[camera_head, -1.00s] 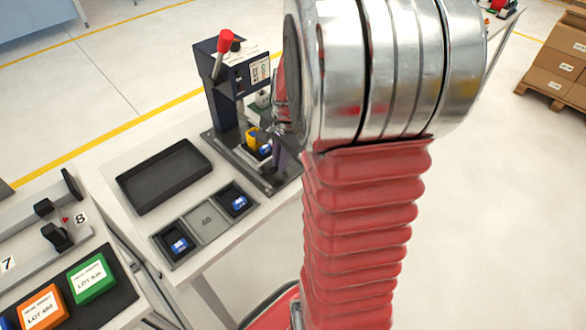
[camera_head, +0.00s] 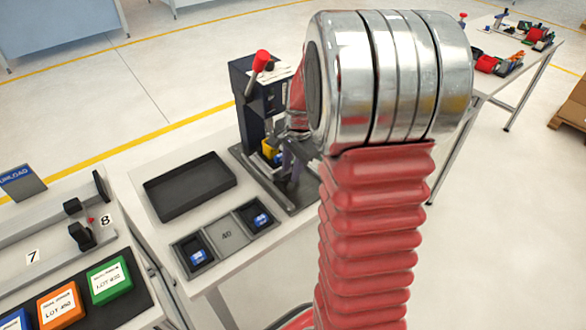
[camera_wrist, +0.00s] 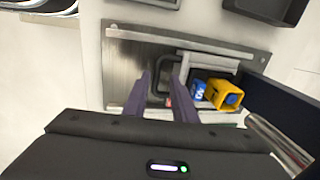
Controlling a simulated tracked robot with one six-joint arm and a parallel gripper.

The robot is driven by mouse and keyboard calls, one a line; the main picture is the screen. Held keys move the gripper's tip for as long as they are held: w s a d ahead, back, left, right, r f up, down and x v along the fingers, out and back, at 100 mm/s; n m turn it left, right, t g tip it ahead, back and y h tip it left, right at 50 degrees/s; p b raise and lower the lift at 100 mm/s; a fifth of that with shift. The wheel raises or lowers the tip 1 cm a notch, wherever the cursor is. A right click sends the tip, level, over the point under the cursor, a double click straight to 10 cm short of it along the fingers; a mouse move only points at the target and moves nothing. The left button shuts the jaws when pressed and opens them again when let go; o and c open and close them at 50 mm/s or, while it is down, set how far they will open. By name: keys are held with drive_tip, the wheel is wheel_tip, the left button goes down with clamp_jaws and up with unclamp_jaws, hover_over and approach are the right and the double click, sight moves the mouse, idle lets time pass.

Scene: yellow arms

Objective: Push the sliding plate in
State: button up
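The press (camera_head: 262,105) is a dark upright stand with a red-knobbed lever, on a metal base plate (camera_head: 245,158) on the table. In the wrist view, the base plate (camera_wrist: 128,58) lies below my gripper (camera_wrist: 163,72). Its two purple fingers are apart, with no object clearly held between them. What seems to be the sliding plate (camera_wrist: 212,60), a grey framed part, lies just beyond and right of the fingers. It bears a yellow holder (camera_wrist: 225,95) and a blue part (camera_wrist: 198,91). In the head view my gripper (camera_head: 288,165) is in front of the press, partly hidden by my arm.
A black tray (camera_head: 190,205) and a pad with two dark pockets, each holding a blue part (camera_head: 198,257), lie left of the press. A bench with green (camera_head: 110,283) and orange boxes is at the left. Another table (camera_head: 505,77) stands back right. Open floor lies between.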

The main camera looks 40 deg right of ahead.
drive_tip(key=shift+r, duration=0.1)
wheel_tip(320, 180, up, 13)
drive_tip(key=s, duration=0.2)
drive_tip(key=shift+s+r, duration=0.15)
drive_tip(key=shift+s, duration=0.05)
idle(0.4)
idle(0.5)
